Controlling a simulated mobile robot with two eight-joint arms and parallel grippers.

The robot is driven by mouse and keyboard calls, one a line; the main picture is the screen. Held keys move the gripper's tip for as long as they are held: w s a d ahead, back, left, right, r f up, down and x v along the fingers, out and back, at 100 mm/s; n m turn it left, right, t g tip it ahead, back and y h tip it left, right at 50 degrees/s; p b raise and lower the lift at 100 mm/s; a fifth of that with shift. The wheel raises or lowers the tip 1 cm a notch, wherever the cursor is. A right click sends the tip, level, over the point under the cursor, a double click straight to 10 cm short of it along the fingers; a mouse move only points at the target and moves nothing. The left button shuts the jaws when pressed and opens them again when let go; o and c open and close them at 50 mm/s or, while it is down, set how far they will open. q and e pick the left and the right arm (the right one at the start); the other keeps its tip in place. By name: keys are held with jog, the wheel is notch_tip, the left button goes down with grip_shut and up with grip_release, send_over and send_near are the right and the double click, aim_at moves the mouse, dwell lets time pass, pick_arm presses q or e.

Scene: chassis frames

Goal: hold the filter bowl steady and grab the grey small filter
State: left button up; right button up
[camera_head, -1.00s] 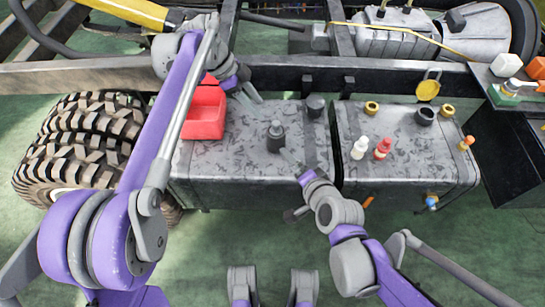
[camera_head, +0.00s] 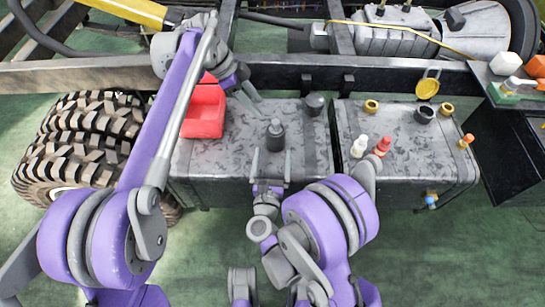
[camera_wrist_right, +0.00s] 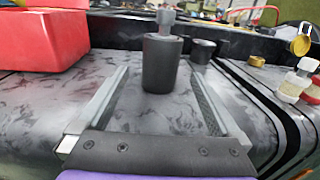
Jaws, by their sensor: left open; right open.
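The filter bowl (camera_head: 275,144) is a dark upright cylinder on top of the left grey tank. The grey small filter (camera_head: 275,125) appears as the narrower grey piece standing at its top. In the right wrist view the bowl (camera_wrist_right: 161,65) is upright ahead, with the grey piece (camera_wrist_right: 166,19) above it. My right gripper (camera_head: 271,154) is open in front of the bowl, its fingers pointing at it. In the right wrist view its fingers lie left and right of the bowl's line, apart from it. My left gripper (camera_head: 253,99) is open and empty, behind and left of the bowl, beside the red bin.
The red bin (camera_head: 203,119) stands left on the tank (camera_head: 222,150). A short dark cap (camera_head: 315,102) is behind right of the bowl. White (camera_head: 359,146) and red (camera_head: 382,146) bottles stand on the right tank (camera_head: 400,160). A frame rail (camera_head: 400,78) runs behind.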

aim_at(276, 129)
jog(key=shift+w+f, duration=0.15)
jog(key=shift+w, duration=0.05)
jog(key=w, duration=0.7)
jog(key=w+d, duration=0.1)
jog(key=w, duration=0.2)
jog(key=shift+w, duration=0.15)
